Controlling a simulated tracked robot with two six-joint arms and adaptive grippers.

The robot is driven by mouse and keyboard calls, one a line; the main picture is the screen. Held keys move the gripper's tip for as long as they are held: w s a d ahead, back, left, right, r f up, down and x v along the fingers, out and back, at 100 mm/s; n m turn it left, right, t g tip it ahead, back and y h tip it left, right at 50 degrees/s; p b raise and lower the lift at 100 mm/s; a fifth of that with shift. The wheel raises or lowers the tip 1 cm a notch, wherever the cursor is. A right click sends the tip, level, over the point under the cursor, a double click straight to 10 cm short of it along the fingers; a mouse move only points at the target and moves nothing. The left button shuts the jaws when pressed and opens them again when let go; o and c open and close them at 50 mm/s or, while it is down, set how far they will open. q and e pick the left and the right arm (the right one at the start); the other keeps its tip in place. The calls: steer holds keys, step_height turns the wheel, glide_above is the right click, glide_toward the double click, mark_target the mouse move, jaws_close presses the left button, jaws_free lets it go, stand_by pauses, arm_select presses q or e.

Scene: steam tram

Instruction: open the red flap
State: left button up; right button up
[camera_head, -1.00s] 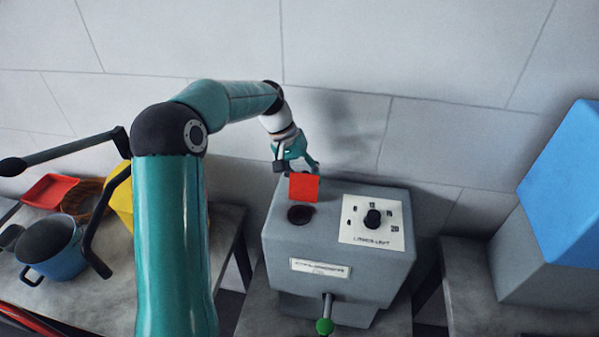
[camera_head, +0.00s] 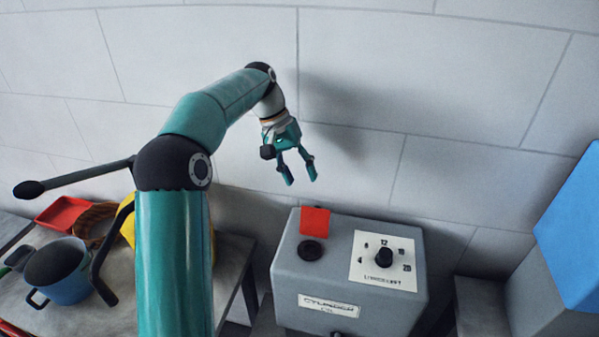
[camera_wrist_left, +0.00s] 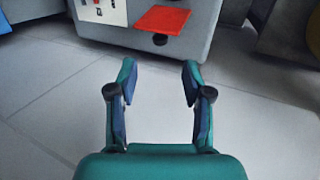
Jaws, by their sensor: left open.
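The red flap (camera_head: 315,221) is at the back of the top of a grey box (camera_head: 290,278). It looks raised, and the dark round opening (camera_head: 311,250) in front of it is uncovered. My left gripper (camera_head: 301,180) is open and empty, above and apart from the flap, with its fingers pointing down. In the left wrist view the flap (camera_wrist_left: 163,20) shows beyond the open fingertips (camera_wrist_left: 158,75), with a dark round part by its edge. My right gripper is not in view.
A white dial plate with a black knob (camera_head: 384,258) is right of the flap. A blue pot (camera_head: 58,271), a red tray (camera_head: 64,213) and a yellow thing stand on the left table. A blue-and-grey block (camera_head: 580,230) is at right. A pale wall is behind.

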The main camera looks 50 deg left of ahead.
arm_select(q)
steer(key=shift+c, duration=0.2)
steer(key=shift+c, duration=1.4)
steer(key=shift+s+a+r+n+g+y, duration=0.2)
steer(key=shift+s+a+n+g+y, duration=0.25)
steer(key=shift+s+a, duration=0.5)
steer(key=c, duration=0.5)
steer(key=y+b, duration=0.1)
steer(key=b, duration=0.1)
steer(key=w+a+y+b, duration=0.1)
steer(key=b, duration=0.1)
steer(key=shift+n+g+y+b, duration=0.25)
steer(key=shift+g+y+b, duration=0.05)
steer(key=shift+g+y, duration=0.05)
jaws_close()
steer(key=m+t+y+b, duration=0.1)
steer(key=m+b, duration=0.1)
steer(key=b, duration=0.3)
glide_above(316, 219)
steer(key=w+a, duration=0.2)
steer(key=w, duration=0.1)
steer(key=f, duration=0.2)
steer(key=f+b, duration=0.1)
steer(key=f, duration=0.2)
steer(key=w+f+b, duration=0.1)
steer(key=f, duration=0.2)
steer(key=shift+a, duration=0.4)
steer(key=shift+w+f, duration=0.1)
steer(key=shift+f, duration=0.5)
